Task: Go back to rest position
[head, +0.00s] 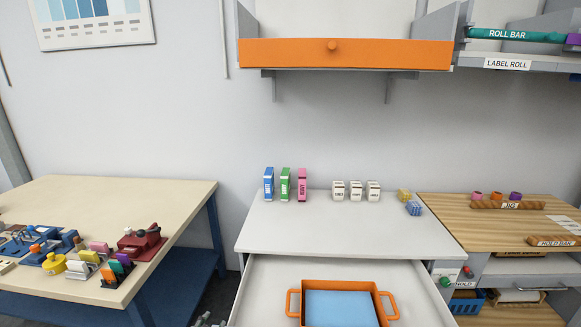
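An orange tray (387,299) with two side handles and a light blue inside sits in the open drawer (262,284) of the white table (322,236). Its near side is cut off by the picture's bottom edge.
Blue, green and pink boxes (302,185), white labelled blocks (355,190) and small yellow and blue pieces (414,208) stand on the white table. A cluttered bench (130,200) is left, a wooden top (450,222) right. An orange-fronted shelf (290,53) hangs above.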

